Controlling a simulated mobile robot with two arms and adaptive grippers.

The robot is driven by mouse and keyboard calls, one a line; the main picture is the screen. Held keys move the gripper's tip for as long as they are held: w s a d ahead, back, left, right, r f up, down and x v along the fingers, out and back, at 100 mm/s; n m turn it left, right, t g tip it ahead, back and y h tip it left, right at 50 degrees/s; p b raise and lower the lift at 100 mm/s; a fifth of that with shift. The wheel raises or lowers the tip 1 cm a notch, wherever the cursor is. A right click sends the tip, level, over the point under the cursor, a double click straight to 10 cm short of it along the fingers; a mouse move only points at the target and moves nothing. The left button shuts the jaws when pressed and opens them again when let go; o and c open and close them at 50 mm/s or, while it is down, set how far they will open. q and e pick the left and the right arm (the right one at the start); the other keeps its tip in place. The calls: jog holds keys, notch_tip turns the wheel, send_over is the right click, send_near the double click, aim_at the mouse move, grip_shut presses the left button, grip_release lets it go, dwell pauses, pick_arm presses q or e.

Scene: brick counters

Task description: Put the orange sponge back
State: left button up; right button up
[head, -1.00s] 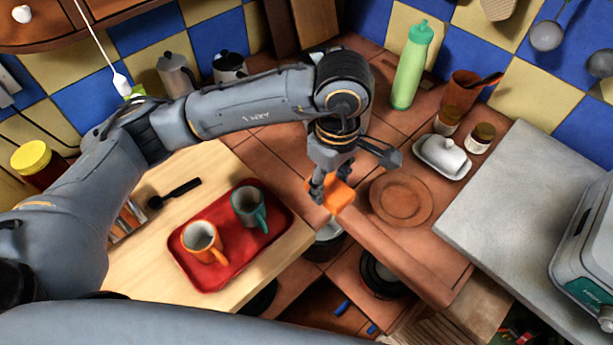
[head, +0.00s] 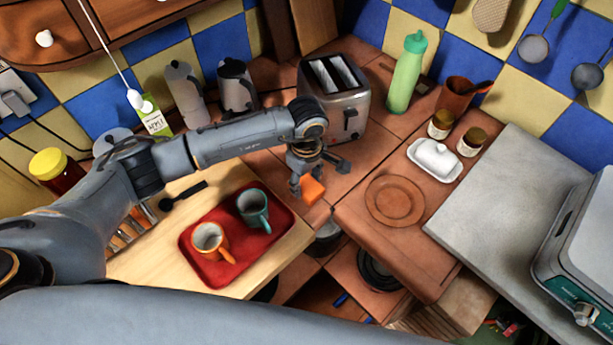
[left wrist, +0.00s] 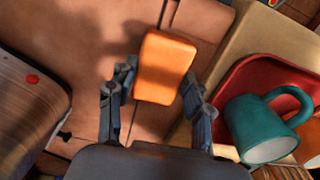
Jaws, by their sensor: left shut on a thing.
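The orange sponge (head: 313,191) is held by my left gripper (head: 312,178), over the brown tiled counter between the red tray and the toaster. In the left wrist view the sponge (left wrist: 166,68) sits between the two dark fingers, which are shut on it. Tiles show around it there; I cannot tell how high it is above the counter. My right gripper is not in view.
A red tray (head: 229,272) with an orange mug (head: 207,237) and a teal mug (head: 252,207) is left of the sponge. A toaster (head: 349,103) stands behind, a brown plate (head: 394,200) lies to the right. Open shelves with pots are below the front edge.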

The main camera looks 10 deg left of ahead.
aim_at(307, 184)
pick_arm(q)
jog(key=shift+f, duration=0.2)
jog(key=o, duration=1.1)
jog(key=shift+r, duration=0.15)
jog(key=shift+r, duration=0.2)
notch_tip(307, 184, up, 12)
jog(key=b, duration=0.4)
jog(key=shift+f, duration=0.15)
